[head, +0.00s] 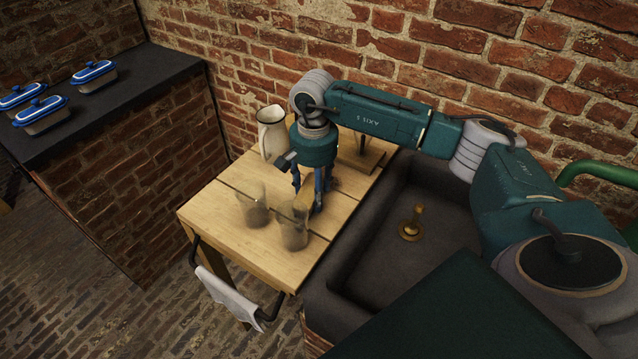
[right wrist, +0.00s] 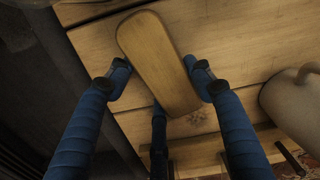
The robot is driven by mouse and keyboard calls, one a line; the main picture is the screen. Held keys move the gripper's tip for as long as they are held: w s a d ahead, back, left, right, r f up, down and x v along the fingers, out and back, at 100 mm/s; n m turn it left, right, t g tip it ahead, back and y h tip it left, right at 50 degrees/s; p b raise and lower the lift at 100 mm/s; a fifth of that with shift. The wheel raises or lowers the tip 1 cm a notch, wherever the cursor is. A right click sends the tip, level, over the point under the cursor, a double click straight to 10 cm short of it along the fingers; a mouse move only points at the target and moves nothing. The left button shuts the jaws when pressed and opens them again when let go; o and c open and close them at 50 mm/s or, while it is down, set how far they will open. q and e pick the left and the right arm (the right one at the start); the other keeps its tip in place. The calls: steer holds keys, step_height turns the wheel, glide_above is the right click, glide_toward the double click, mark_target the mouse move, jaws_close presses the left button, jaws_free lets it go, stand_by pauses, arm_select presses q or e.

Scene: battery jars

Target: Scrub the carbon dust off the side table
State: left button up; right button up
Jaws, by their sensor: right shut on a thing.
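The side table (head: 225,222) has a pale wooden plank top beside the sink. Two blurry grey-brown patches, which look like carbon dust, show near its front: a left patch (head: 252,208) and a right patch (head: 294,236). A faint dark mark (right wrist: 198,117) shows on the planks in the right wrist view. My right gripper (head: 311,194) points down over the table, shut on a wooden-backed brush (right wrist: 158,60). The brush also shows in the head view (head: 302,204), near the right patch. Its underside is hidden, so I cannot tell whether it touches the wood. My left gripper is out of view.
A cream jug (head: 270,134) stands at the table's back left. A white cloth (head: 229,294) hangs from the front rail. The dark sink (head: 375,255) on the right holds a brass piece (head: 412,223). Blue-lidded containers (head: 93,75) stand on a separate dark counter (head: 150,72).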

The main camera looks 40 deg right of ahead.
steer(key=shift+w+a+f+b, duration=0.1)
steer(key=shift+w+a+b, duration=0.25)
steer(key=shift+w+a, duration=0.1)
steer(key=shift+w, duration=0.4)
steer(key=shift+w+d+r+b, duration=0.1)
steer(key=shift+w+d+b, duration=0.15)
steer(key=shift+d, duration=0.35)
steer(key=shift+w+d+r+b, duration=0.1)
steer(key=shift+w+d+b, duration=0.2)
steer(key=shift+d, duration=0.3)
steer(key=shift+w+d+b, duration=0.2)
steer(key=shift+w+d, duration=0.05)
steer(key=shift+d, duration=0.35)
steer(key=shift+w+d+b, duration=0.25)
steer(key=shift+d+b, duration=0.1)
steer(key=shift+d, duration=0.35)
steer(key=shift+w+d+f+b, duration=0.1)
steer(key=shift+w+d+b, duration=0.15)
steer(key=shift+d, duration=0.5)
steer(key=shift+w+d+b, duration=0.15)
steer(key=shift+w+d, duration=0.15)
steer(key=shift+d, duration=0.4)
steer(key=shift+w+d+f+b, duration=0.1)
steer(key=shift+w+d+b, duration=0.15)
steer(key=shift+d, duration=0.5)
steer(key=shift+w+d+r, duration=0.1)
steer(key=shift+r, duration=0.05)
